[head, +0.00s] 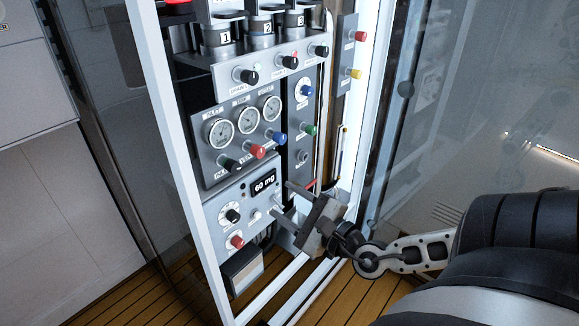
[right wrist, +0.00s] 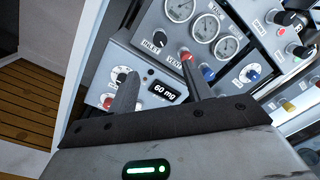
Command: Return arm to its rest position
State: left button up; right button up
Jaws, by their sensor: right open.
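My right gripper (head: 283,205) is open and empty in front of the lower part of the fill panel (head: 207,158). Its two fingers point at the grey box with the "60 mg" display (head: 264,183), and they look apart from it, though the gap is hard to judge. In the right wrist view the fingers (right wrist: 158,92) are spread wide, with the display (right wrist: 165,91) between them. My right arm (head: 510,240) reaches in from the lower right. My left gripper is not in view.
Three gauges (head: 245,122) with coloured knobs sit above the display box. A white frame (head: 168,130) borders the panel on the left. A transparent door (head: 450,110) stands on the right. Wooden floor (head: 125,303) shows below.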

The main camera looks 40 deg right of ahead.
dwell(0.5)
jog(key=s+a+f+m+g+h, duration=0.1)
jog(key=s+a+f+m+g, duration=0.25)
jog(key=f+m, duration=0.7)
jog(key=s+a+f+m+g+h, duration=0.2)
jog(key=s+a+f+m+g, duration=0.3)
jog(key=m, duration=1.1)
jog(key=a+f+m+y, duration=0.3)
jog(key=a+m, duration=0.8)
jog(key=m, duration=0.6)
jog(key=shift+s+a+y, duration=0.4)
jog(key=shift+y, duration=0.5)
jog(key=shift+c, duration=1.2)
jog(key=shift+d, duration=0.15)
jog(key=shift+c, duration=0.3)
